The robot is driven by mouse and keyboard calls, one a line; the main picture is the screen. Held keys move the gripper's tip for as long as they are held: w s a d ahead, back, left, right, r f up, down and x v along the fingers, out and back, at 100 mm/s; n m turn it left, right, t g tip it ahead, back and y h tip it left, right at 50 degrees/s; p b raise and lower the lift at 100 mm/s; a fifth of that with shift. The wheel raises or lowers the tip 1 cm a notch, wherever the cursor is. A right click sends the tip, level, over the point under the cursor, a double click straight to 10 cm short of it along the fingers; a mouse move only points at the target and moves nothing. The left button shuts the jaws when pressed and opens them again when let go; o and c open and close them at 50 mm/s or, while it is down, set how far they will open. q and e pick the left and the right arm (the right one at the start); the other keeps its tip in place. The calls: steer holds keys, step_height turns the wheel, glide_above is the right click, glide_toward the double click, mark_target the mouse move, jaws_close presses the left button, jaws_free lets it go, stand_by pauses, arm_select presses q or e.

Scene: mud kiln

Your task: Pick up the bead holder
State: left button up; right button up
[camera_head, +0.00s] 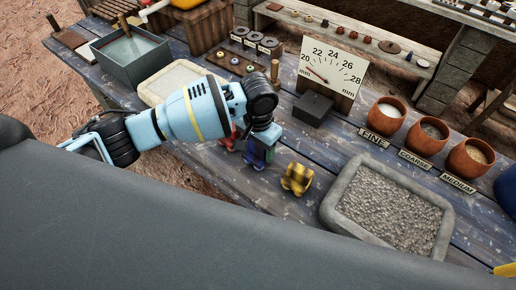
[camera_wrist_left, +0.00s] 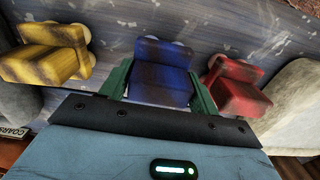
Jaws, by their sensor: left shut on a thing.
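A blue blocky holder (camera_wrist_left: 160,72) with pale round parts at its far end sits between the two green fingers of my left gripper (camera_wrist_left: 160,92), which is shut on it. In the head view the blue holder (camera_head: 259,154) shows below my wrist, partly hidden, at about table height; I cannot tell if it touches the table. A similar red holder (camera_head: 230,138) stands close on its left, and a yellow one (camera_head: 297,179) stands to its right. In the wrist view the yellow holder (camera_wrist_left: 48,55) is at left and the red holder (camera_wrist_left: 238,85) at right. My right gripper is out of view.
A stone tray of gravel (camera_head: 335,214) lies right of the yellow holder. A pale tray (camera_head: 152,92) lies behind my left arm. A gauge board (camera_head: 333,66) with a dark block (camera_head: 312,108) and labelled clay pots (camera_head: 427,137) stand behind. A bead tray (camera_head: 236,62) is further back.

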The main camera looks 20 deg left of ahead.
arm_select(q)
step_height(320, 180, up, 10)
steer(key=shift+f+p, duration=0.2)
steer(key=shift+p, duration=0.25)
